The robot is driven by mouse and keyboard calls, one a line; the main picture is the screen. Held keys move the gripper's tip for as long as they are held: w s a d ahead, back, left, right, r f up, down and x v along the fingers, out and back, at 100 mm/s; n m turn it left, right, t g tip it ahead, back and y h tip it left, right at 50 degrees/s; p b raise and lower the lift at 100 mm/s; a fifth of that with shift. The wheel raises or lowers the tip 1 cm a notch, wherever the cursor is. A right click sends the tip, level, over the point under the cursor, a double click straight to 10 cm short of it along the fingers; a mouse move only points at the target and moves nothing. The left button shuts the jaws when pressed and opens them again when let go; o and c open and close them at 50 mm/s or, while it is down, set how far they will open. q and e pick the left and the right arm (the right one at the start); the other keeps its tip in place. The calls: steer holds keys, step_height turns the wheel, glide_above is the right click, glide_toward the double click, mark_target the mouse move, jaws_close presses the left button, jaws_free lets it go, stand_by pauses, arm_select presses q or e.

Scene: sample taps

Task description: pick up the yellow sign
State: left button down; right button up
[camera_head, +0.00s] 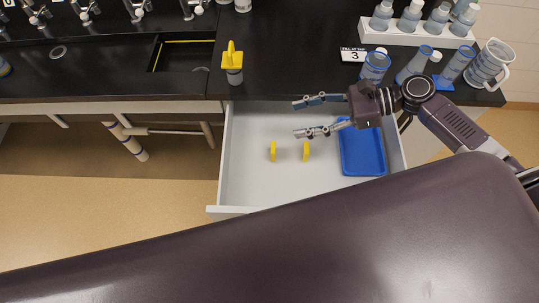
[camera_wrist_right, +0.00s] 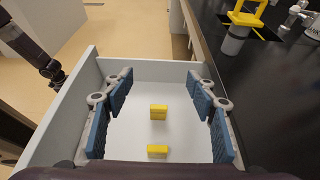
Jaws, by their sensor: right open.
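Two small yellow blocks stand apart in the open drawer: the left one (camera_head: 273,151) and the right one (camera_head: 306,151). In the right wrist view they are the far block (camera_wrist_right: 158,112) and the near block (camera_wrist_right: 157,151). I cannot tell which is the sign; no writing shows. My right gripper (camera_head: 298,119) is open and empty above the drawer, its fingers pointing left. In the right wrist view its blue-padded fingers (camera_wrist_right: 160,80) stand wide on both sides of the blocks, touching neither. A dark arm, seemingly my left, shows at upper left there; its jaws are unclear.
The white drawer (camera_head: 245,191) holds a blue tray (camera_head: 361,160) at right.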

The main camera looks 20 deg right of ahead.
steer(key=b, duration=1.3)
glide_toward(273, 149)
steer(key=shift+w+a+f, duration=0.25)
steer(key=shift+a+f, duration=0.25)
steer(key=shift+f, duration=0.05)
steer(key=shift+w+a+f, duration=0.25)
steer(key=shift+a+f, duration=0.25)
steer(key=shift+f, duration=0.05)
steer(key=shift+w+a+f, duration=0.15)
steer(key=shift+a, duration=0.45)
steer(key=x, duration=0.6)
steer(key=shift+w+a+f, duration=0.1)
steer(key=shift+w+f, duration=0.05)
steer(key=shift+f, duration=0.15)
steer(key=c, duration=1.1)
steer(key=shift+o, duration=0.2)
steer(key=shift+r+p, duration=0.15)
steer(key=shift+p, duration=0.15)
step_height(273, 149, up, 20)
steer(key=p, duration=0.1)
steer(key=shift+p, duration=0.35)
